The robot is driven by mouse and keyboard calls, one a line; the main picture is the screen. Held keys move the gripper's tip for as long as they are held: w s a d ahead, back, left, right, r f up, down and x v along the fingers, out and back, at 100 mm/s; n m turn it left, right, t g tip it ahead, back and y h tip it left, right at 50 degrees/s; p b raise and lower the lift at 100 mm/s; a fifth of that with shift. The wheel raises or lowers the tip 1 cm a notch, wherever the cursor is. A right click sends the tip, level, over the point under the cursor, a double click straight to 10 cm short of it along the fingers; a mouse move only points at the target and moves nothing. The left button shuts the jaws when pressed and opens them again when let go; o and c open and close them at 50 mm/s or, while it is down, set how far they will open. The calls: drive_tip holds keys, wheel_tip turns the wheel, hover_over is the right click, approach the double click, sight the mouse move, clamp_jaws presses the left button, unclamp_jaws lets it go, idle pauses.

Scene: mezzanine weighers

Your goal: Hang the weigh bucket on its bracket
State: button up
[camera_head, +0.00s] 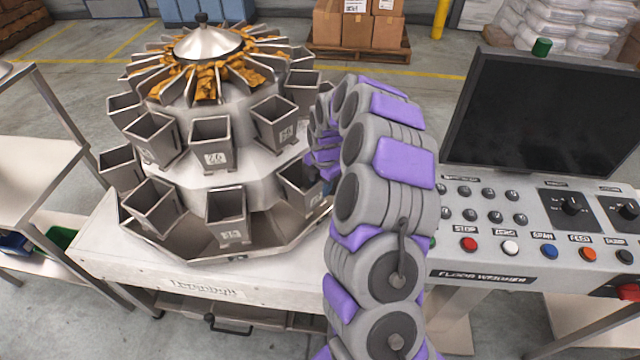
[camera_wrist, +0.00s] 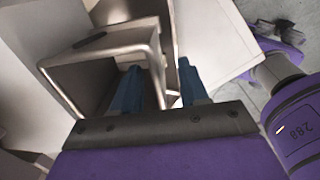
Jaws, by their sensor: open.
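A grey metal weigh bucket (camera_wrist: 95,75) with an open square mouth fills the left middle of the wrist view. My gripper (camera_wrist: 158,66) is open, with its two blue fingers on either side of the bucket's right wall. The left finger overlaps the mouth and the right finger is outside; contact is not clear. In the head view this appears to be the lower-ring bucket (camera_head: 300,184) on the right of the weigher, partly behind my arm. My gripper is largely hidden there. The bracket cannot be made out, nor whether the bucket is seated on it.
The round weigher (camera_head: 215,120) carries several similar buckets in two rings, close beside my arm. A control console (camera_head: 490,268) with a dark screen (camera_head: 545,110) stands to the right. A steel bench (camera_head: 40,165) is at left. Boxes on a pallet (camera_head: 358,52) stand behind.

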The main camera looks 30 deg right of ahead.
drive_tip(key=shift+a+r, duration=0.15)
drive_tip(key=shift+r, duration=0.35)
wheel_tip(320, 180, up, 16)
drive_tip(key=s+p, duration=0.1)
drive_tip(key=p, duration=0.2)
drive_tip(key=shift+s+d+p, duration=0.25)
drive_tip(key=shift+d+p, duration=0.1)
drive_tip(key=shift+d, duration=0.1)
